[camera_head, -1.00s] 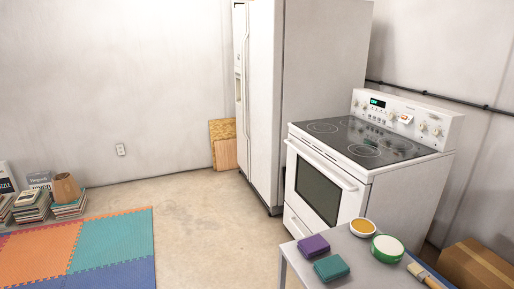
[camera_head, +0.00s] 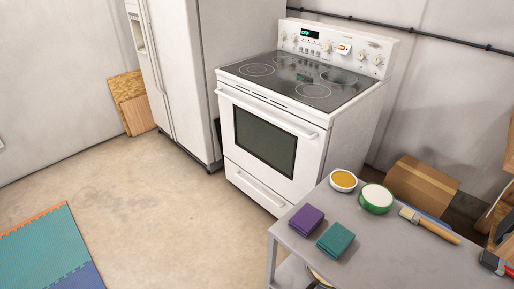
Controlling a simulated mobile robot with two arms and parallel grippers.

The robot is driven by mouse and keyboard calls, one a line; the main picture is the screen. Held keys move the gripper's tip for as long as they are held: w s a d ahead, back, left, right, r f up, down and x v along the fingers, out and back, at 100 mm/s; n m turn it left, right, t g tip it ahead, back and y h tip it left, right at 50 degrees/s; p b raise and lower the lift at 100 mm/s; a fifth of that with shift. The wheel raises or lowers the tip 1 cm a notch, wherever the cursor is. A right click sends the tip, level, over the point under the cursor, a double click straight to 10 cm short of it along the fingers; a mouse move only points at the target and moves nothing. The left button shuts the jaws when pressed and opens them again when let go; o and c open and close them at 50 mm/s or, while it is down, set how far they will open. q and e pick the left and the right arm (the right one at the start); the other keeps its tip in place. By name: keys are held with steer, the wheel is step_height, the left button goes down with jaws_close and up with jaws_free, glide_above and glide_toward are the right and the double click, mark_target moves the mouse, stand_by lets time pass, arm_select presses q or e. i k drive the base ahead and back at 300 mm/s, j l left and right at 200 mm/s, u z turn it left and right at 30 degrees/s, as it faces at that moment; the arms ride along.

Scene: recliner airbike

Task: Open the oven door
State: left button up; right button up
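A white oven (camera_head: 262,150) with a black glass cooktop stands right of centre. Its front door has a dark window (camera_head: 265,140) and is shut. A long white handle (camera_head: 268,110) runs across the top of the door. A drawer (camera_head: 255,186) below the door is shut too. A small table partly overlaps the oven's lower right side in the view. Neither of my grippers is in view.
A white fridge (camera_head: 178,80) stands left of the oven. A grey table (camera_head: 400,258) at the front right holds purple and teal cloths, two bowls and a brush. A cardboard box (camera_head: 422,186) lies behind it. The floor (camera_head: 150,195) before the oven is clear; a foam mat (camera_head: 45,250) lies left.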

mark_target(285, 151)
steer(key=z, duration=0.6)
steer(key=i+j+z, duration=0.2)
steer(key=j, duration=0.15)
steer(key=i+j+z, duration=0.15)
steer(key=j, duration=0.2)
steer(key=i+j+z, duration=0.2)
steer(key=j, duration=0.2)
steer(key=i+j+z, duration=0.15)
steer(key=j, duration=0.25)
